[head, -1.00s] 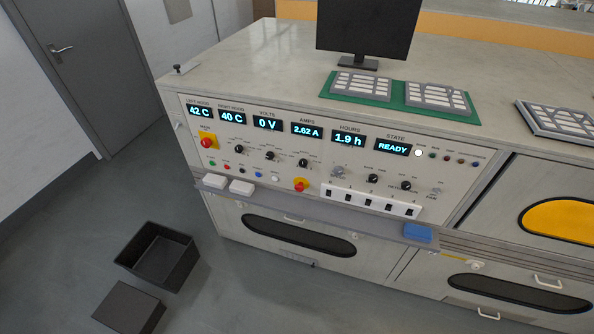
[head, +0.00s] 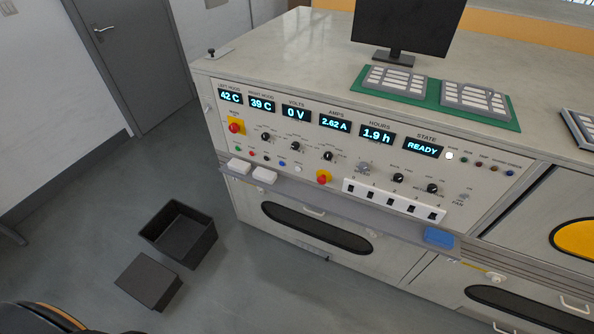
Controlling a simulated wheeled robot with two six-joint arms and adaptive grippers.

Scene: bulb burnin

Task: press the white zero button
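The control panel (head: 330,148) is on the front of the long bench. A row of small buttons sits at its lower left: green, red, black, blue (head: 282,162) and, at the right end, a small white button (head: 298,168). The white button's label is too small to read. Nothing covers it. Neither of my grippers shows in the head view.
White blocks (head: 264,175) and a blue block (head: 438,237) lie on the ledge below. An open black bin (head: 178,233) and dark box (head: 149,280) are on the floor.

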